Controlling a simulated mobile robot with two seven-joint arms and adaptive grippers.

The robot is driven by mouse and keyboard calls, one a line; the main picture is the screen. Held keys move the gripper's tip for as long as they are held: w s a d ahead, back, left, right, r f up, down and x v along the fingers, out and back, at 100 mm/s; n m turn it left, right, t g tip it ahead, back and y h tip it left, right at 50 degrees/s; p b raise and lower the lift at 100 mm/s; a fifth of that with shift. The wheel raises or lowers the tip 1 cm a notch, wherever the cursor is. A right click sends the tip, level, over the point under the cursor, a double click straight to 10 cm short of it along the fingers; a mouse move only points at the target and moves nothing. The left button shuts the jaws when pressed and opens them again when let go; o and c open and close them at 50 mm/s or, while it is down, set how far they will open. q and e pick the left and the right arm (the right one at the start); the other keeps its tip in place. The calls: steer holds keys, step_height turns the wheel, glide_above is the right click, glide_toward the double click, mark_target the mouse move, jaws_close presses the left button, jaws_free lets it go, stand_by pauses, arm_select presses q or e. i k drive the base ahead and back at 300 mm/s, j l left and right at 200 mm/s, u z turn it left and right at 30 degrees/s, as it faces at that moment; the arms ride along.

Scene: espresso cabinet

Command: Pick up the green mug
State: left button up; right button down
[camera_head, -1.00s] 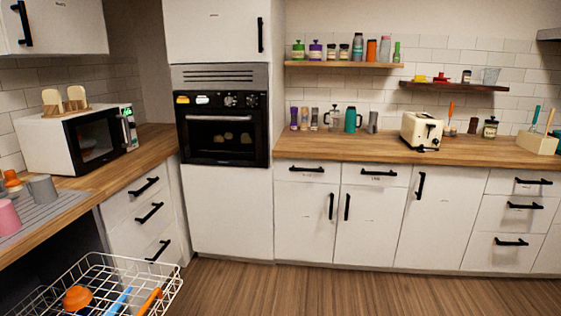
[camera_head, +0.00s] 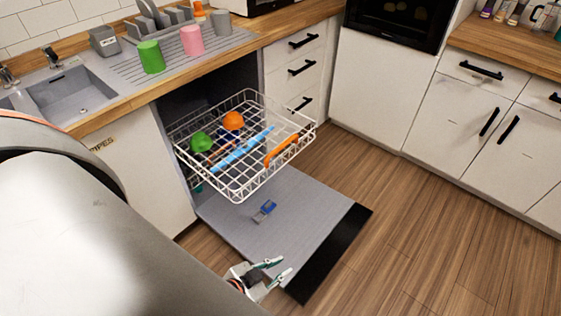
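A green mug (camera_head: 151,57) stands on the grey ribbed drainboard (camera_head: 192,60) beside the sink, at the upper left, with a pink mug (camera_head: 192,41) to its right. It looks upside down, and no handle is clear to me. My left gripper (camera_head: 284,266) is low at the bottom centre, over the open dishwasher door, far from the mug. Its fingers are apart with nothing between them. My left arm covers the lower left. My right gripper is out of view.
The dishwasher's wire rack (camera_head: 240,198) is pulled out, holding an orange bowl (camera_head: 233,120), a green item (camera_head: 200,141) and utensils. The open dishwasher door (camera_head: 300,222) lies low, with a small blue object (camera_head: 265,210) on it. Floor at right is clear.

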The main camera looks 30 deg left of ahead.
mark_target(152, 57)
steer(key=u, duration=1.9)
steer(key=i+j+z, duration=0.1)
steer(key=j+z, duration=0.2)
steer(key=i+j+z, duration=0.1)
steer(key=j+z, duration=0.2)
